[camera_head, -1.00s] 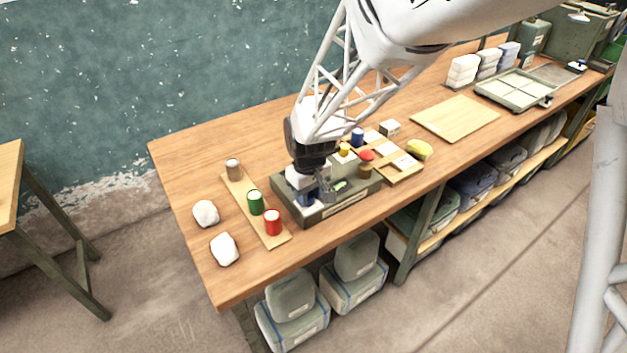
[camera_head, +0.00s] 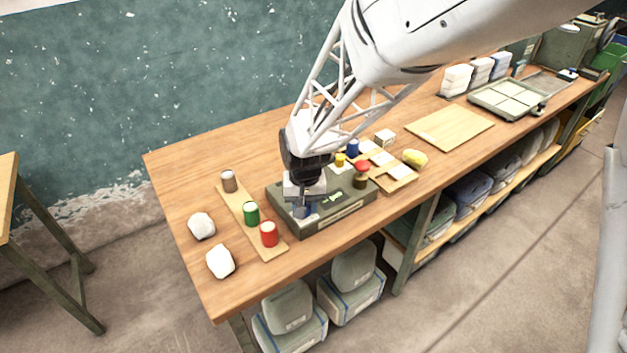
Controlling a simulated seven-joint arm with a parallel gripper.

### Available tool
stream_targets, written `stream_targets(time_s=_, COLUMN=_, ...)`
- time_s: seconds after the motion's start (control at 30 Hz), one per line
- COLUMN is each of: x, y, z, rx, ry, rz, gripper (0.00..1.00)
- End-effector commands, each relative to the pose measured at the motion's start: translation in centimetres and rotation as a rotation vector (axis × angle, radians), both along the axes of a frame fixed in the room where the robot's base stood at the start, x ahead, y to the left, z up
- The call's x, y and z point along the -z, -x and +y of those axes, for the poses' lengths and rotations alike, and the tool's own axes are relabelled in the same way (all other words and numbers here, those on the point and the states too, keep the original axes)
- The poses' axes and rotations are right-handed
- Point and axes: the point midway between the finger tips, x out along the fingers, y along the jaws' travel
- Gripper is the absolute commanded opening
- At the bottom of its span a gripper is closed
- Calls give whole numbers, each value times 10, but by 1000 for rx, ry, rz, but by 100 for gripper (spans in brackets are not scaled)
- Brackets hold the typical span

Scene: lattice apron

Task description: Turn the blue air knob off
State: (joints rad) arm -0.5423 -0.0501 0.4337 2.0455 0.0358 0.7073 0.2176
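The blue air knob (camera_head: 303,211) is on the left end of a dark green box (camera_head: 333,217) on the wooden bench. My gripper (camera_head: 303,206) points down at the knob, with its fingers at or around it. The fingers and wrist hide much of the knob, so its setting does not show. I cannot tell whether the fingers are closed on it.
A wooden strip (camera_head: 270,249) left of the box holds brown, green (camera_head: 251,213) and red (camera_head: 269,233) cans. White lumps (camera_head: 201,225) lie further left. A tray (camera_head: 401,185) with cans and a yellow item (camera_head: 415,158) is to the right. A bare board (camera_head: 450,127) lies beyond.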

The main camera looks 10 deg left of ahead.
Motion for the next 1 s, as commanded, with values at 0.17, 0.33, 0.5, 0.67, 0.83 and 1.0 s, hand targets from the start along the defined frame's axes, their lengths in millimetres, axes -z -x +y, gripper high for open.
stream_targets(time_s=0.17, x=-1, y=0, z=0, rx=0, ry=0, rz=-1, gripper=12)
stream_targets(time_s=0.33, x=-1, y=0, z=0, rx=-1, ry=0, rz=-1, gripper=49)
stream_targets(time_s=0.5, x=0, y=0, z=0, rx=-1, ry=0, rz=-1, gripper=61)
stream_targets(time_s=0.67, x=0, y=0, z=0, rx=-1, ry=0, rz=0, gripper=61)
stream_targets(time_s=0.83, x=-5, y=0, z=0, rx=-1, ry=0, rz=-1, gripper=61)
stream_targets(time_s=1.0, x=-18, y=-1, z=0, rx=-1, ry=-2, rz=-2, gripper=61)
